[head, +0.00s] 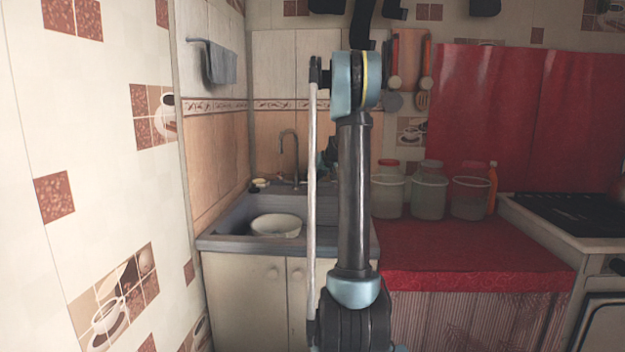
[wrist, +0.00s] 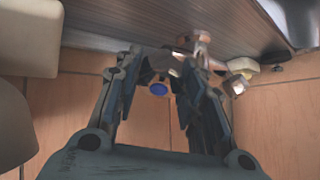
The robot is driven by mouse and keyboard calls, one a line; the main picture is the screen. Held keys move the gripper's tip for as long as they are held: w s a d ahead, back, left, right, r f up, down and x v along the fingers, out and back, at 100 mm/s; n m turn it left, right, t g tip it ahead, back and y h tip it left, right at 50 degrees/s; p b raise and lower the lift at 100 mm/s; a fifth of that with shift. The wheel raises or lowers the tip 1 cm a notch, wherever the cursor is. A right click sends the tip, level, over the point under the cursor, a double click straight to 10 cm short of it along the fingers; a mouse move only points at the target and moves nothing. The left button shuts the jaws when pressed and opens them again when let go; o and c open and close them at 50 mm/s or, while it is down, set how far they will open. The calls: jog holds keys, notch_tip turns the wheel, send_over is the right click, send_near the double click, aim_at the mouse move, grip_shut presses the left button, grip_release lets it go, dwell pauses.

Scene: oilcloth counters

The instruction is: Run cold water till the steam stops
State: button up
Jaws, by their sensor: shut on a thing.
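The sink (head: 225,243) stands in the left corner, with a tall curved tap spout (head: 283,137) at its back and a white bowl (head: 276,224) in its basin. In the wrist view, which looks upside down, my gripper (wrist: 165,68) is at the tap's base. Its two fingers are closed around a tap handle with a blue cap (wrist: 158,89). Another tap part (wrist: 196,42), metal and white, shows just beyond the fingers. In the head view my arm hides the handle and most of the gripper. I cannot make out steam or running water.
Small items, one yellowish (head: 260,183), lie on the sink's back left corner. Right of my arm, lidded jars (head: 430,195) and an orange bottle (head: 492,188) stand on the red counter (head: 470,245). A stove (head: 570,210) is at far right. The tiled wall (head: 110,170) is close on the left.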

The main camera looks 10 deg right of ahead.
jog(key=shift+d, duration=0.1)
jog(key=o, duration=1)
jog(key=shift+o, duration=0.2)
jog(key=shift+s+r, duration=0.1)
jog(key=v, duration=1.1)
jog(key=shift+s+r, duration=0.25)
